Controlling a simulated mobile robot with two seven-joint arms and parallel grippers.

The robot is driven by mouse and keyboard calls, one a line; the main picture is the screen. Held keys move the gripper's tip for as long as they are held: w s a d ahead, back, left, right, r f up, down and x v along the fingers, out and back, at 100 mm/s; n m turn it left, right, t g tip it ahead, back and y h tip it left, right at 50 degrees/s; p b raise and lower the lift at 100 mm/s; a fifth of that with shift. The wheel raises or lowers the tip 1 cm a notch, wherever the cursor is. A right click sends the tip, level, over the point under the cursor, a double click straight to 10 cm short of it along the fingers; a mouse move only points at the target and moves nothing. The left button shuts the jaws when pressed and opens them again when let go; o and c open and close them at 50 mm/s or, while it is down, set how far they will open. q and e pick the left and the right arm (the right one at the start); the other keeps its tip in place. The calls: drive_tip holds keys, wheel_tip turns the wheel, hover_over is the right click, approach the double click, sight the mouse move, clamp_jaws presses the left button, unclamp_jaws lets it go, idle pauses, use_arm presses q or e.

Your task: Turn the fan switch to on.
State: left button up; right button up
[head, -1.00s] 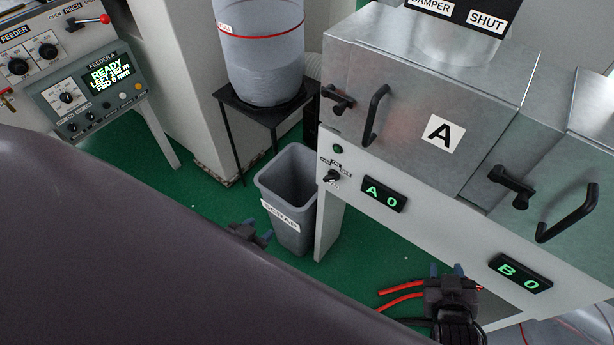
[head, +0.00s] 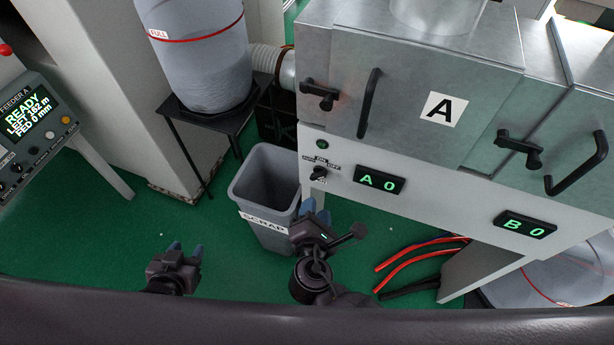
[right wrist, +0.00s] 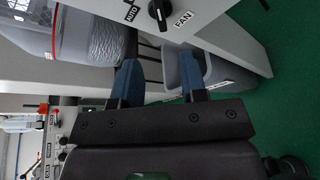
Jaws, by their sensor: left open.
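The fan switch (head: 319,173) is a small black knob on the white panel under door A, beside a green lamp (head: 322,144). Small AUTO, ON and OFF labels stand around it. I cannot tell surely which label it points to. In the right wrist view the knob (right wrist: 159,12) is at the top edge, with a FAN label beside it. My right gripper (head: 316,211) is below the switch, in front of the scrap bin, apart from the knob. Its blue fingertips are spread and empty in the right wrist view (right wrist: 160,82). My left gripper (head: 185,254) is open and empty over the green floor at lower left.
The grey scrap bin (head: 240,192) stands left of the panel. A black stand (head: 205,115) holds a grey drum (head: 200,70). Displays A (head: 379,180) and B (head: 525,224) are on the panel. Red hoses (head: 410,258) lie lower right. Feeder A's console (head: 30,120) is at left.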

sight(319, 179)
drive_tip(key=x, duration=1)
drive_tip(key=shift+w+f+b, duration=0.1)
drive_tip(key=shift+w+b, duration=0.3)
drive_tip(key=shift+c, duration=0.3)
clamp_jaws()
